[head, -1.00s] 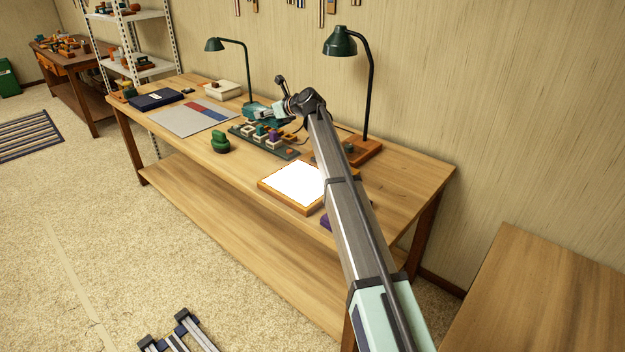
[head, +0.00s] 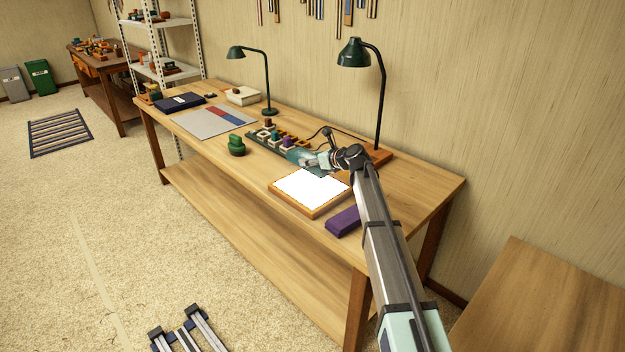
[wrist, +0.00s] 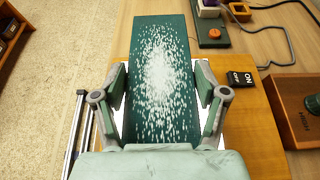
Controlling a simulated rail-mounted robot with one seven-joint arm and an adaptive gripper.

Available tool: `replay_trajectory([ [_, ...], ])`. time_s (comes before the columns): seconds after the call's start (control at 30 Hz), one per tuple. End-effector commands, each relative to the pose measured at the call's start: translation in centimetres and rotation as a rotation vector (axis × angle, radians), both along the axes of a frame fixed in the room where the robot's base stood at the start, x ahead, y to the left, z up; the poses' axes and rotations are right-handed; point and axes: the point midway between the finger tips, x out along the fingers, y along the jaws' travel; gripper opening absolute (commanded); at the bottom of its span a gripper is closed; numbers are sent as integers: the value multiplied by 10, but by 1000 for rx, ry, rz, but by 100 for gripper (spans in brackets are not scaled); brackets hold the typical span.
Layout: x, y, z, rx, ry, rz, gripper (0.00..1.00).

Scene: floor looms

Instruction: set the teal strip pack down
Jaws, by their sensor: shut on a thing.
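The teal strip pack (wrist: 160,60) is a flat dark teal slab with white speckles. In the wrist view it lies lengthwise between the two fingers of my gripper (wrist: 161,88), which is shut on its sides. In the wrist view the panel's wooden frame (wrist: 258,135) shows below and right of the pack. The gap beneath the pack cannot be judged.
A dark green tray (head: 262,141) with several small blocks lies behind the panel. A purple pack (head: 343,220) lies at the panel's right. A lamp (head: 377,100) stands behind my arm. A green stacked object (head: 237,145) stands left.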

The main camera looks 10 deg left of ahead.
Motion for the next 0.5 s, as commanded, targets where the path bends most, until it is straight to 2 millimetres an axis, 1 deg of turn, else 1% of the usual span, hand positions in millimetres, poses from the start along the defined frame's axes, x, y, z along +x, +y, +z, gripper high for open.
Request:
replay_trajectory([
  [0.03, 0, 0, -12, 0, 2, -1, 32],
  [0.1, 0, 0, -24, 1, 2, 0, 32],
  [0.2, 0, 0, -36, 0, 0, 0, 32],
  [0.43, 0, 0, -48, 1, -1, 0, 32],
  [0.5, 0, 0, -56, 0, 0, 0, 32],
])
